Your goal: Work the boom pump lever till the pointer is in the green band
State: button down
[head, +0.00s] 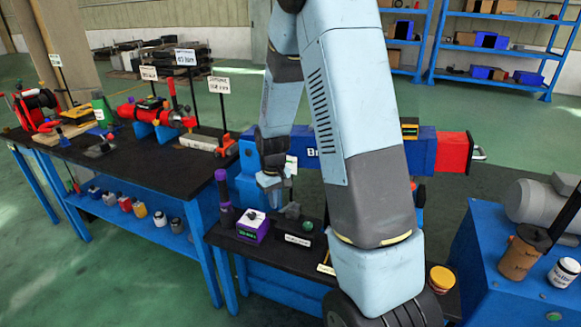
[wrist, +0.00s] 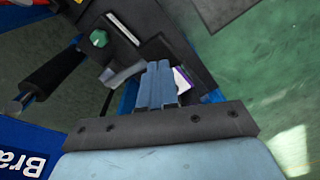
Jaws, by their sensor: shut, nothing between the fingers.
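My gripper (head: 270,186) is shut and empty, pointing down above the dark front bench in the head view. Its fingers (wrist: 158,82) lie side by side in the wrist view. A blue boom (head: 309,148) with white lettering and a red end runs behind my arm. In the wrist view a black cylindrical grip with a metal end (wrist: 55,69) lies beside the lettered boom (wrist: 22,150), apart from my fingers; I cannot tell whether it is the pump lever. A purple box (head: 253,228) with a pale top sits below my gripper. No pointer or green band can be made out.
A dark box (head: 293,233) with a knob and white label stands right of the purple box; its green knob (wrist: 98,38) shows in the wrist view. A purple-topped dark post (head: 223,195) stands left. A longer bench (head: 130,165) carries red equipment and signs.

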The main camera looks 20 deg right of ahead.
jog(key=shift+f, duration=4.7)
jog(key=shift+r, duration=4.8)
jog(key=shift+f, duration=0.1)
